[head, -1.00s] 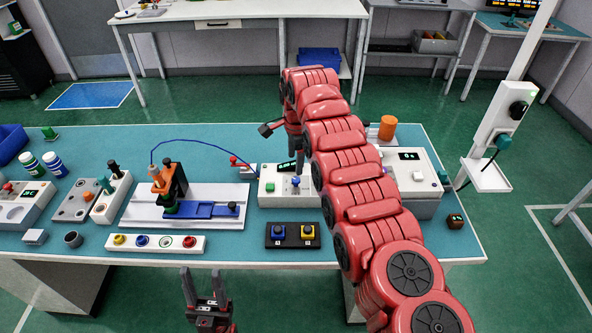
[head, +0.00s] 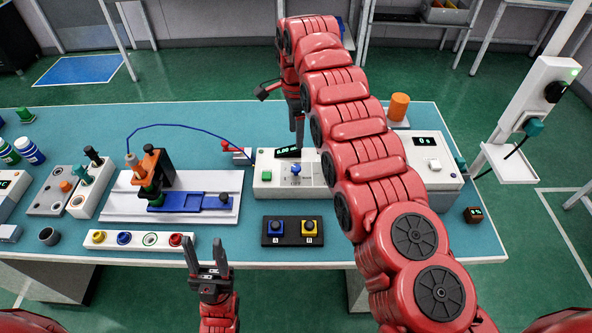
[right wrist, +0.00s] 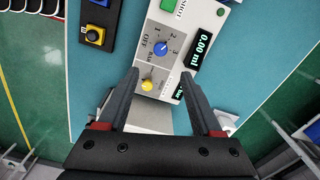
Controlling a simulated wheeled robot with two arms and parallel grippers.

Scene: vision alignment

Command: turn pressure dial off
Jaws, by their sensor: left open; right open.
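The dispenser box (head: 265,180) stands on the teal table, with a blue dial (head: 295,169) on top. In the right wrist view the blue dial (right wrist: 160,48) has OFF, 1, 2 and 3 printed around it; its exact setting is too small to tell. A yellow knob (right wrist: 148,85) lies below it, seen between the fingers. My right gripper (right wrist: 159,79) is open and empty over the box, its tips just short of the blue dial in the picture. In the head view my arm partly hides this gripper and the box's right side. My left gripper (head: 205,245) is open and empty at the table's front edge.
A black panel (head: 292,242) with blue and yellow buttons sits in front of the box. A white fixture (head: 118,204) with a blue hose is to the left. Another box with a display (head: 425,141) and an orange cylinder (head: 398,106) are to the right.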

